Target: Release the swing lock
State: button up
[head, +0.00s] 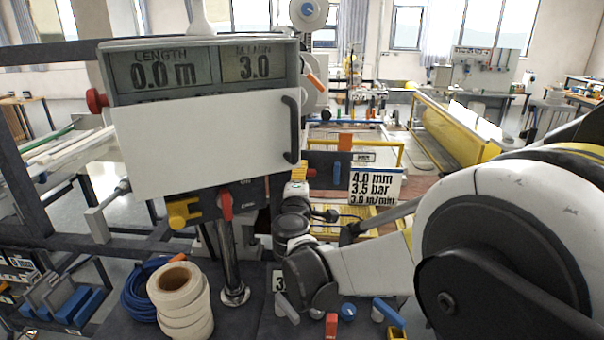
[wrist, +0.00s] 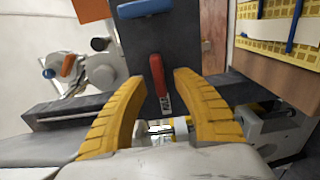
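No part is legibly marked as the swing lock. A red lever (wrist: 158,78) on a dark panel (wrist: 130,40) stands centred between my fingers in the wrist view. My gripper (wrist: 159,82) is open, its two yellow fingers either side of the lever; I see no contact. A blue handle (wrist: 145,7) is above the lever, and an orange block (wrist: 91,9) is to its upper left. In the head view, my gripper (head: 298,176) is small and partly hidden by my wrist, close to the dark box with a blue handle (head: 337,172) and orange block (head: 345,142).
A display console (head: 205,70) with a white cover plate (head: 205,148) stands at left. Below it are a yellow handle (head: 184,212) and another red lever (head: 225,204). White tape rolls (head: 180,303) stand at the front left. A settings card (head: 375,187) is right of the box.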

jog(key=s, duration=1)
jog(key=shift+a, duration=0.15)
jog(key=shift+s, duration=0.1)
jog(key=s+d+f+m+g+h, duration=0.25)
jog(key=s+d+m, duration=0.25)
jog(key=d, duration=0.5)
jog(key=s+d+f+m+g+h, duration=0.1)
jog(key=s+d+m+g, duration=0.35)
jog(key=d, duration=0.55)
jog(key=s+d+f+m+g+y, duration=0.1)
jog(key=s+f+m+g+y, duration=0.1)
jog(key=s, duration=0.7)
jog(key=s+d+f+m+g+y, duration=0.1)
jog(key=s+f+m+g+y, duration=0.1)
jog(key=s+f+m, duration=0.2)
jog(key=s+m, duration=0.2)
jog(key=s, duration=0.2)
jog(key=shift+s+d+f, duration=0.3)
jog(key=shift+s+f, duration=0.05)
jog(key=shift+f, duration=0.05)
